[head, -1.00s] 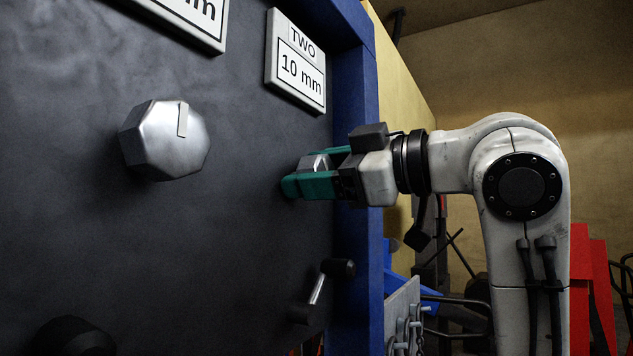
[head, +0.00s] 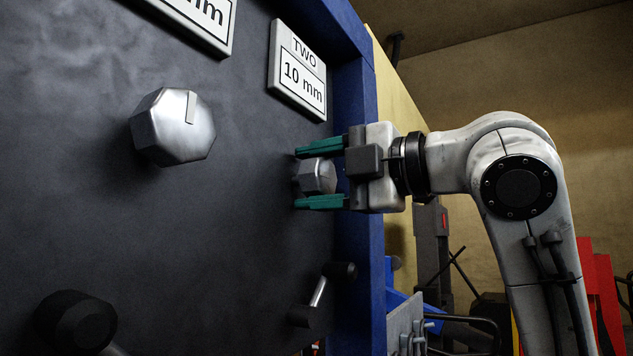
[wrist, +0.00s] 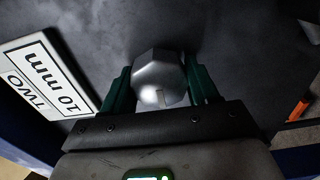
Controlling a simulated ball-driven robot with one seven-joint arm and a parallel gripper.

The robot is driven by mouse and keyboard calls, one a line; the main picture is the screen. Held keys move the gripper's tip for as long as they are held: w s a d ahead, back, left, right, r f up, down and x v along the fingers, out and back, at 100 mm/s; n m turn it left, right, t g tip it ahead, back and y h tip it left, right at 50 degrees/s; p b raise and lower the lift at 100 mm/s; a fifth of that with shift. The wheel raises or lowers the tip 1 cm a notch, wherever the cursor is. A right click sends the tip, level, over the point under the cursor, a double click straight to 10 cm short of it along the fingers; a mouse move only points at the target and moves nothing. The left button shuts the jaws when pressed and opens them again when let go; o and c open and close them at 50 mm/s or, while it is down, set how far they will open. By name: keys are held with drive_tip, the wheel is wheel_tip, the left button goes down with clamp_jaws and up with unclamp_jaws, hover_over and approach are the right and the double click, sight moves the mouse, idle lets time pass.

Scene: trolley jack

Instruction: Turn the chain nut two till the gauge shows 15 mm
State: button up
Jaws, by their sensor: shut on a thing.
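Chain nut two (head: 318,177) is a silver faceted nut on the dark panel, below the gauge plate marked TWO (head: 298,70), which reads 10 mm. My gripper (head: 320,176) has its green fingers above and below the nut in the head view and is shut on it. In the wrist view the nut (wrist: 158,78) sits between the two fingers (wrist: 160,88), with a pale mark on its near edge. The plate also shows there, turned over, at the left (wrist: 45,75). The far side of the nut is hidden.
A larger silver nut (head: 172,127) stands out to the left, under a partly cut-off gauge plate (head: 200,18). A crank-like handle (head: 322,295) is below my gripper, and a dark knob (head: 75,320) at bottom left. A blue frame post (head: 360,200) edges the panel.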

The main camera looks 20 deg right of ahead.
drive_tip(key=shift+f+n, duration=0.2)
drive_tip(key=shift+n, duration=1.7)
drive_tip(key=shift+b, duration=0.3)
drive_tip(key=o, duration=1)
drive_tip(key=shift+c, duration=0.2)
drive_tip(key=shift+s, duration=0.1)
drive_tip(key=b+v, duration=0.2)
drive_tip(key=v, duration=0.8)
drive_tip(key=shift+s+d+b, duration=0.25)
drive_tip(key=shift+b, duration=0.15)
